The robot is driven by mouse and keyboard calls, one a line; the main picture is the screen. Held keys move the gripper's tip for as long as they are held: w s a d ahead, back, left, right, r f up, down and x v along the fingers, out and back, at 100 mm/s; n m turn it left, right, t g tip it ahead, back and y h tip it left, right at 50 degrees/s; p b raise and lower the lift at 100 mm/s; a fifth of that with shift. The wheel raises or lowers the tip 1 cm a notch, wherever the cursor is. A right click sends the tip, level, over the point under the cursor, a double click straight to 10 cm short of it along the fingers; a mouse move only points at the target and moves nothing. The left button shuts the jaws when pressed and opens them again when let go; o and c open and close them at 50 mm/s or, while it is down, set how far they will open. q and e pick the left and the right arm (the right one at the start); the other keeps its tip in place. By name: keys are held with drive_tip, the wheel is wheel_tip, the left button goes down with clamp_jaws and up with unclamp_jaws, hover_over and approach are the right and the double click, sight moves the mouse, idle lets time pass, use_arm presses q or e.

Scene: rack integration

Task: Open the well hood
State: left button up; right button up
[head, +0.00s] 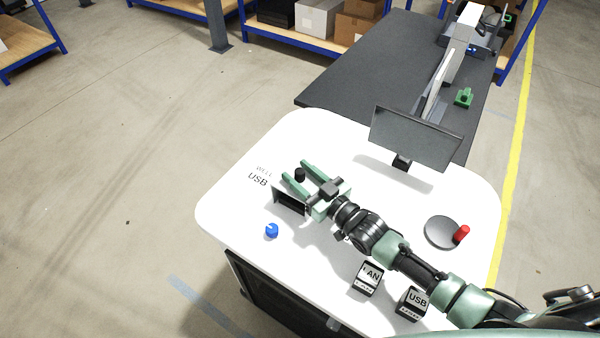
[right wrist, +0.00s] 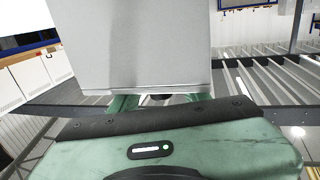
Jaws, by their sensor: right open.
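The well hood appears to be the small white box (head: 279,190) with a dark front on the white table, beside the printed WELL and USB words. A black knob (head: 299,175) stands at it. My right gripper (head: 296,170) is open over the box, with its two green fingers on either side of the knob, apart from it. In the right wrist view a pale grey panel (right wrist: 140,45) covers much of the scene ahead of the fingers (right wrist: 160,102), and a dark round piece shows between them. The box is partly hidden under the gripper. My left gripper is not in view.
On the white table (head: 235,205) are a blue knob (head: 271,230), a black disc (head: 442,232) with a red peg (head: 462,233), and blocks marked LAN (head: 370,277) and USB (head: 413,302). A monitor (head: 415,137) stands behind.

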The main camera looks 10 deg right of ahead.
clamp_jaws()
idle(1.3)
